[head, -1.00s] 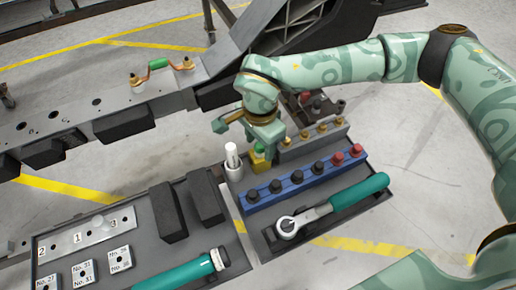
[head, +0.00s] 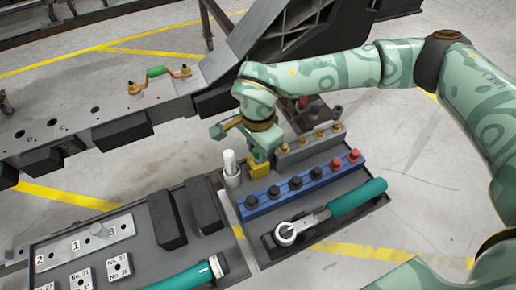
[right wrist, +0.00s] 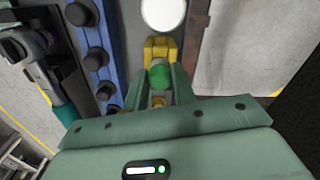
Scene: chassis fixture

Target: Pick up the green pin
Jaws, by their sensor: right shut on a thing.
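The green pin (right wrist: 160,76) shows its round green head in the right wrist view, between the two fingers of my right gripper (right wrist: 161,86). The fingers touch it on both sides and are shut on it. Its lower part is hidden. A yellow block (right wrist: 161,47) is just beyond the pin in that view; I cannot tell whether the pin still sits in it. In the head view my right gripper (head: 262,152) points down right above the yellow block (head: 258,171), and its fingers hide the pin. My left gripper is not in view.
A white cylinder in a grey cup (head: 231,168) stands close on the left. A blue rack (head: 270,200) with black and red knobs lies in front, a grey rack (head: 308,151) with brass pieces behind right. A ratchet (head: 325,212) lies nearer. The chassis beam (head: 100,105) is at left.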

